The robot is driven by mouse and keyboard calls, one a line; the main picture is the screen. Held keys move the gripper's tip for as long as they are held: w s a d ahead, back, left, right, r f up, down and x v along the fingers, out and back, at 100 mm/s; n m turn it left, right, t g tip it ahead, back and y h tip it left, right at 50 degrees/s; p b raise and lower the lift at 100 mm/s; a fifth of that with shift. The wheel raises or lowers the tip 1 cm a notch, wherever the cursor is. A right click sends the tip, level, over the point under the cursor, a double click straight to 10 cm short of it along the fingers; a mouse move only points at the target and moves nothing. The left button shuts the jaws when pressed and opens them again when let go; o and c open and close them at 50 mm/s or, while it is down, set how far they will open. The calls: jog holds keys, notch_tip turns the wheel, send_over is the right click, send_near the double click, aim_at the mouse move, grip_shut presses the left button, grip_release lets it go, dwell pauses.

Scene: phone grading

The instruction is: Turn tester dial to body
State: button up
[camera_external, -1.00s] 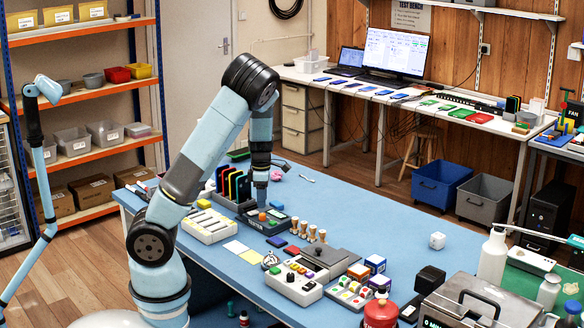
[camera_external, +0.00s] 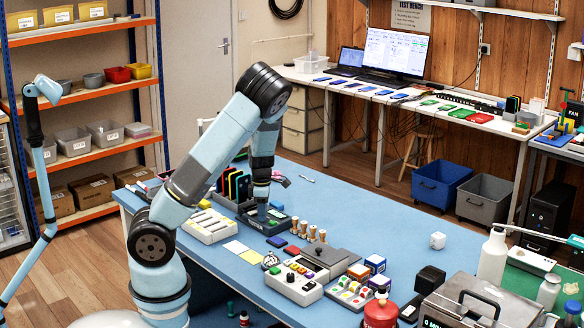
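A light grey control box (camera_external: 296,282) with a dark round knob (camera_external: 290,277) and small coloured buttons stands on the near part of the blue table; it may be the tester, but its markings are too small to read. My gripper (camera_external: 262,216) points down over a black device (camera_external: 278,227) with a pale label on its front, farther back and left of the grey box. The fingertips are at or just above the device's top. They are too small and partly hidden to tell whether they are open, shut or touching anything.
Several upright coloured phones in a rack (camera_external: 233,183) stand close behind my gripper. A white tray (camera_external: 208,226) lies left of it, several wooden stamps (camera_external: 308,231) right of it.

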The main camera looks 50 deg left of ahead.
grip_shut()
jog(key=m, duration=0.4)
jog(key=shift+m, duration=0.3)
jog(key=m, duration=0.4)
dwell(0.6)
jog(key=shift+o, duration=2)
grip_release()
jog(key=shift+r, duration=0.15)
